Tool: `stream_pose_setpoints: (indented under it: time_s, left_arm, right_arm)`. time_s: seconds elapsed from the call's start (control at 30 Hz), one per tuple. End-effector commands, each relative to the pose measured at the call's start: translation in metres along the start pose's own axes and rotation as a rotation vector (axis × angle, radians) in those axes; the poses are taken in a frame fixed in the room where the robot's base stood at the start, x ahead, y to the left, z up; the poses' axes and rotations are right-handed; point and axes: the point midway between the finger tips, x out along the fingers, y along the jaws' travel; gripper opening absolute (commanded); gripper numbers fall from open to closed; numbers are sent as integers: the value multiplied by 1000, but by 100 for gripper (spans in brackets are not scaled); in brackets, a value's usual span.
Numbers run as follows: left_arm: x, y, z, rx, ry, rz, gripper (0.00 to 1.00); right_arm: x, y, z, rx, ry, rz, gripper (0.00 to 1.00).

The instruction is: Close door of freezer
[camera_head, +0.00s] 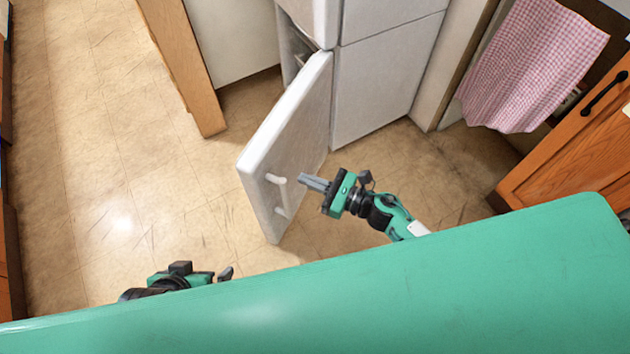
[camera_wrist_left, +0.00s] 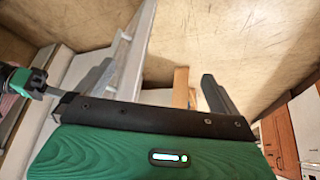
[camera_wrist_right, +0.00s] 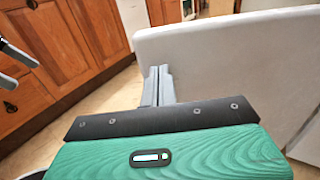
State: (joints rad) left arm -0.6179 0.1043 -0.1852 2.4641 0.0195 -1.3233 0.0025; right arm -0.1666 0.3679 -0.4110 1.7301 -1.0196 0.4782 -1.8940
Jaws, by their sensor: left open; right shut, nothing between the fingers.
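The freezer door (camera_head: 290,130) is a white panel standing wide open, swung out from the lower left part of the white fridge-freezer (camera_head: 375,85). A handle (camera_head: 277,196) is on its right-hand face near the free edge. My right gripper (camera_head: 312,182) is shut and empty, close to the handle side of the door; contact is unclear. In the right wrist view its closed fingers (camera_wrist_right: 158,85) are in front of the door (camera_wrist_right: 225,60). My left gripper (camera_head: 222,273) is low at the left, partly hidden by my green body. The left wrist view shows its fingers (camera_wrist_left: 160,88) spread and empty.
A wooden panel end (camera_head: 185,65) stands left of the freezer. A wooden cabinet (camera_head: 575,150) and a pink checked towel (camera_head: 535,65) are at the right. The tiled floor (camera_head: 110,150) left of the door is clear.

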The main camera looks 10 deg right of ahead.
Motion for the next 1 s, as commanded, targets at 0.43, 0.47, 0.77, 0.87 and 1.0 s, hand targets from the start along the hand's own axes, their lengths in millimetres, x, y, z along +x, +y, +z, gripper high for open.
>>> stream_pose_setpoints:
  time_s: [0.43, 0.47, 0.77, 0.87, 1.0]
  left_arm:
    - [-12, -11, 8, -13, -85, -27, 100]
    - [-13, -11, 9, -13, -88, -28, 100]
    - [-14, -12, 11, -15, -101, -32, 100]
    - [-14, -12, 11, -15, -100, -32, 100]
    - [-14, -12, 11, -15, -99, -32, 100]
  right_arm:
    - [85, 0, 0, 3, 0, -2, 0]
    - [87, -1, 0, 3, 1, -2, 0]
    - [96, 0, -1, 3, 2, -2, 0]
    - [96, 0, -1, 3, 2, -2, 0]
    - [97, 0, -1, 3, 2, -3, 0]
